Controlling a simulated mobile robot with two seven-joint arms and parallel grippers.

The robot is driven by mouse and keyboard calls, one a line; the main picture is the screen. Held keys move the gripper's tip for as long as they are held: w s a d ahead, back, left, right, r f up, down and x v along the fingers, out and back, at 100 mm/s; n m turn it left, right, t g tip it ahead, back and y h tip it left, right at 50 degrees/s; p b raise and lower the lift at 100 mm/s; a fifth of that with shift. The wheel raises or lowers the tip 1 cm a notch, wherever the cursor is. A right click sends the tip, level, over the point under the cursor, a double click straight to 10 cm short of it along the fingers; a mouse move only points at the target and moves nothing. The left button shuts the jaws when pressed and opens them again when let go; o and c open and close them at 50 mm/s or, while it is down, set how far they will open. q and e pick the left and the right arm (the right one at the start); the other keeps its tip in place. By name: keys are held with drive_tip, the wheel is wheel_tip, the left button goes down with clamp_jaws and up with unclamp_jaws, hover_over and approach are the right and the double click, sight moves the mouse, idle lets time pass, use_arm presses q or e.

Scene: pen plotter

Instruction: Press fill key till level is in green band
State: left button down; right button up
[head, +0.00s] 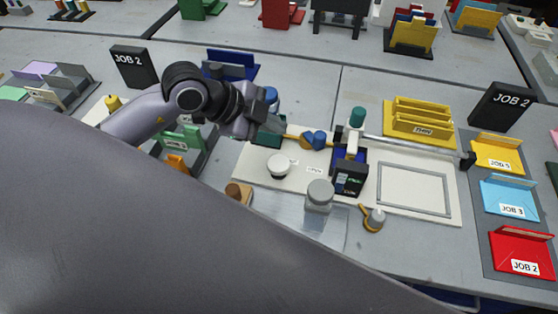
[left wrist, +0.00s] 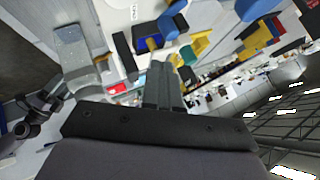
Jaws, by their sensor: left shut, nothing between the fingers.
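A white plotter board (head: 450,205) lies on the table, with a grey rectangular frame on its right. A dark blue and black unit (head: 350,172) stands on the board; its front has small coloured marks, too small to read as a level or green band. A white round knob (head: 278,166) sits left of it. I cannot tell which part is the fill key. My left gripper (head: 274,125) is above the board's back left, near blue and yellow parts (head: 312,139). Its fingers are together and empty, also in the left wrist view (left wrist: 162,85). My right gripper is not seen.
A grey cylinder (head: 319,195) and a small jug with a yellow handle (head: 374,218) stand near the board's front. A yellow rack (head: 420,120) is behind it. Yellow, blue and red job trays (head: 521,250) line the right. A green-sided holder (head: 185,140) is at left.

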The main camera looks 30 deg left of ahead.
use_arm(q)
drive_tip(key=b, duration=0.5)
hover_over(274, 165)
wheel_tip(274, 165, down, 6)
drive_tip(key=shift+w+f, duration=0.1)
drive_tip(key=shift+f, duration=0.15)
drive_tip(key=shift+f+b, duration=0.45)
drive_tip(key=shift+f, duration=0.6)
drive_tip(key=shift+f, duration=0.1)
idle(0.7)
drive_tip(key=shift+f, duration=0.35)
drive_tip(key=shift+f+b, duration=0.45)
drive_tip(key=shift+f, duration=0.25)
idle(0.7)
idle(0.3)
drive_tip(key=shift+r+p, duration=1.1)
drive_tip(key=shift+p, duration=0.1)
